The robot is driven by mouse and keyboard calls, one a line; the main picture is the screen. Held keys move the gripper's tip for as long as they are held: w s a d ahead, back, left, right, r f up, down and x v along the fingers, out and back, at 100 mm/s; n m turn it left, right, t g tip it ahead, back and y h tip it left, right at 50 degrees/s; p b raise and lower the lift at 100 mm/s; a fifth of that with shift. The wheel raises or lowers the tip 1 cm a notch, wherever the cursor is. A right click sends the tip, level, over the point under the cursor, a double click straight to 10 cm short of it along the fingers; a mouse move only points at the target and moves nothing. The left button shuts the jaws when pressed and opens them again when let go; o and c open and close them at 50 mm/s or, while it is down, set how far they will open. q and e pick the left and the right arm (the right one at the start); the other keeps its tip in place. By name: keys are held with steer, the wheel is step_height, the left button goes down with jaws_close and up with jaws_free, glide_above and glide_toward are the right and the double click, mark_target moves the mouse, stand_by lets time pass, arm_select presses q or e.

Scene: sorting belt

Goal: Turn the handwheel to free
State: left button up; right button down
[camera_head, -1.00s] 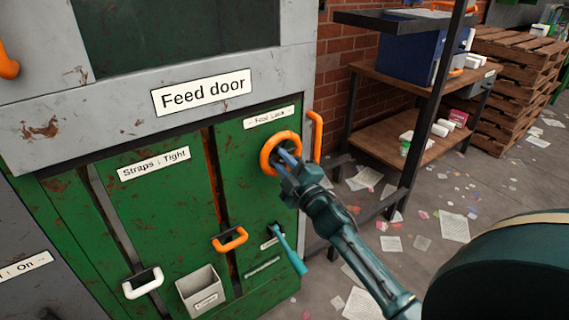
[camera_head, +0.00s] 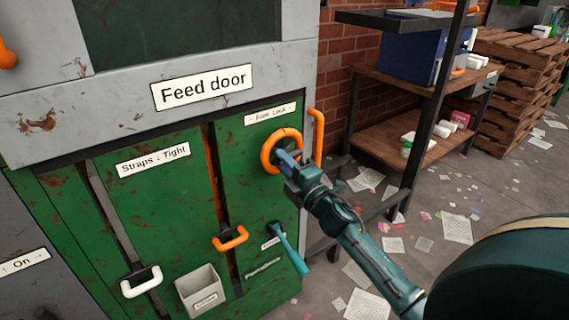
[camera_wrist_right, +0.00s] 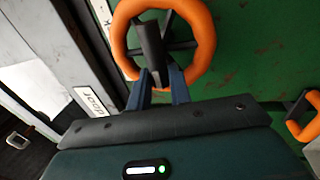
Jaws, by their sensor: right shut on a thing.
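The orange handwheel (camera_head: 265,158) is mounted on the green panel below a small label that seems to read "Feed Lock". My right gripper (camera_head: 284,157) is at the wheel's lower right and shut on it. In the right wrist view, the orange rim of the handwheel (camera_wrist_right: 203,35) rings a dark hub and spokes. There the two blue fingers of my right gripper (camera_wrist_right: 158,82) reach the near part of the wheel, on either side of a dark bar. The exact contact is partly hidden. My left gripper is not in view.
An orange vertical handle (camera_head: 318,138) stands just right of the wheel. Below are a teal lever (camera_head: 291,250), an orange handle (camera_head: 230,239), a white handle (camera_head: 141,283) and a grey box (camera_head: 202,291). A shelf rack (camera_head: 395,137) stands to the right, with papers littering the floor.

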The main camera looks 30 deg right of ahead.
steer(key=shift+f, duration=0.1)
steer(key=c, duration=1.6)
jaws_free()
steer(key=shift+o, duration=0.2)
steer(key=v, duration=1.3)
steer(key=shift+b, duration=0.3)
steer(key=shift+s, duration=0.1)
